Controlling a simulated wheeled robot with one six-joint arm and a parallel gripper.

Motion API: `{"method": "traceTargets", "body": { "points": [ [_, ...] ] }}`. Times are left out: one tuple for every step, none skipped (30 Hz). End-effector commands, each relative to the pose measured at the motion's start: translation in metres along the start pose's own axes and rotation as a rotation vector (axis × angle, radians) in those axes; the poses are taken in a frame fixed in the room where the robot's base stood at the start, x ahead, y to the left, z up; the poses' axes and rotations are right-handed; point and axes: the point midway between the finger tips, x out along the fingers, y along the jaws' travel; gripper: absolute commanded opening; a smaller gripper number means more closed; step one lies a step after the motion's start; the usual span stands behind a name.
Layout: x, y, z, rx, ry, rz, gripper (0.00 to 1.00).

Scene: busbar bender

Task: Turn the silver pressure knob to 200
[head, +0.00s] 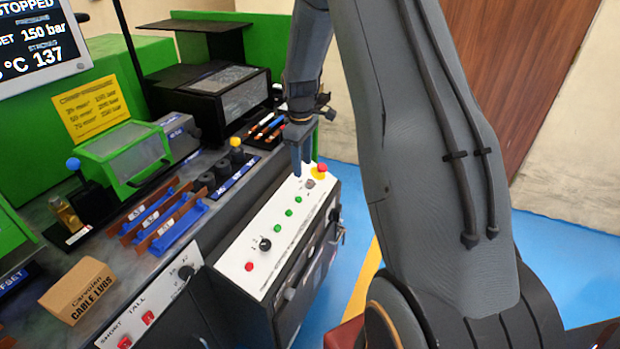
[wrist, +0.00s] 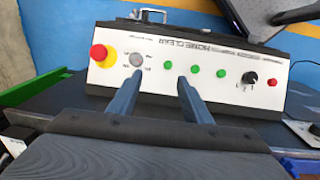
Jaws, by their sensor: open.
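The silver pressure knob is a small round grey knob on the white control panel; it shows in the head view (head: 309,183) and in the wrist view (wrist: 136,59). Small marks surround it, too small to read. My gripper (head: 302,168) is open and empty above the far end of the panel. In the wrist view my gripper (wrist: 158,82) has its two fingers apart, with the left fingertip just below the knob in the picture; the knob is not between them. I cannot tell the height gap. The screen (head: 38,40) reads "SET 150 bar".
A red emergency button (wrist: 99,52) on a yellow base sits beside the knob. Green buttons (wrist: 168,66), a black selector (wrist: 249,78) and a red button (wrist: 272,82) line the panel. Black knobs and a yellow-topped one (head: 236,143) stand left. Blue floor lies to the right.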

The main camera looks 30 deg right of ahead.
Motion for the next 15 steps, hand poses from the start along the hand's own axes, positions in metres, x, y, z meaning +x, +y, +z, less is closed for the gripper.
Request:
{"method": "traceTargets", "body": {
  "points": [
    [0.012, 0.016, -0.001, -0.028, -0.002, 0.001, 0.45],
    [0.017, 0.023, -0.002, -0.049, -0.002, 0.003, 0.45],
    [0.023, 0.032, -0.003, -0.072, -0.002, 0.005, 0.45],
    [0.027, 0.038, -0.003, -0.087, -0.002, 0.007, 0.45],
    [0.031, 0.043, -0.003, -0.100, -0.003, 0.008, 0.45],
    [0.034, 0.049, -0.004, -0.115, -0.002, 0.010, 0.45],
    [0.037, 0.051, -0.004, -0.123, -0.003, 0.011, 0.45],
    [0.039, 0.054, -0.004, -0.131, -0.003, 0.011, 0.45],
    [0.041, 0.056, -0.005, -0.138, -0.003, 0.013, 0.45],
    [0.043, 0.057, -0.004, -0.141, -0.003, 0.013, 0.45],
    [0.046, 0.058, -0.004, -0.144, -0.004, 0.012, 0.45],
    [0.050, 0.058, -0.004, -0.145, -0.004, 0.012, 0.45],
    [0.053, 0.058, -0.004, -0.145, -0.004, 0.012, 0.45],
    [0.057, 0.058, -0.004, -0.145, -0.004, 0.012, 0.45],
    [0.062, 0.058, -0.004, -0.145, -0.004, 0.012, 0.45]
  ]
}}
